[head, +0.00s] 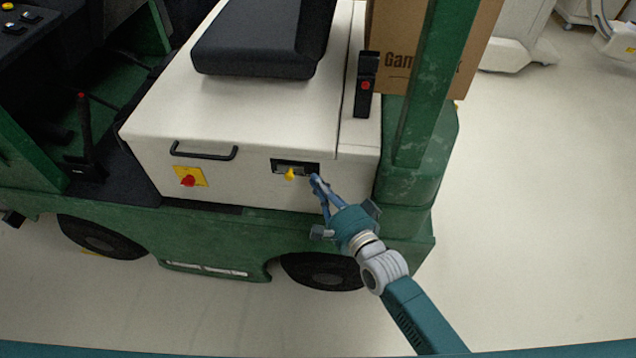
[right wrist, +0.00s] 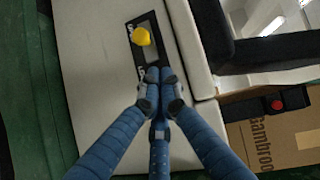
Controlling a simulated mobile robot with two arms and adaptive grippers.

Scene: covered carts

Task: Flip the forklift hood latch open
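The forklift hood (head: 230,125) is a white box cover, lying shut under the black seat. Its latch is a dark plate (head: 279,164) on the front face with a yellow knob (head: 289,174). In the right wrist view the yellow knob (right wrist: 141,36) sits on the dark plate (right wrist: 150,55), above my fingertips. My right gripper (head: 316,181) is at the plate's right end, beside the knob and not around it. In the right wrist view the right gripper's fingertips (right wrist: 160,79) are together with nothing seen between them. Contact with the plate cannot be told. My left gripper is out of view.
A red knob on a yellow plate (head: 189,177) and a black handle (head: 204,153) are left of the latch. A green post (head: 433,80) rises at right, with a cardboard box (head: 398,50) behind it. A black seat (head: 262,40) is above.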

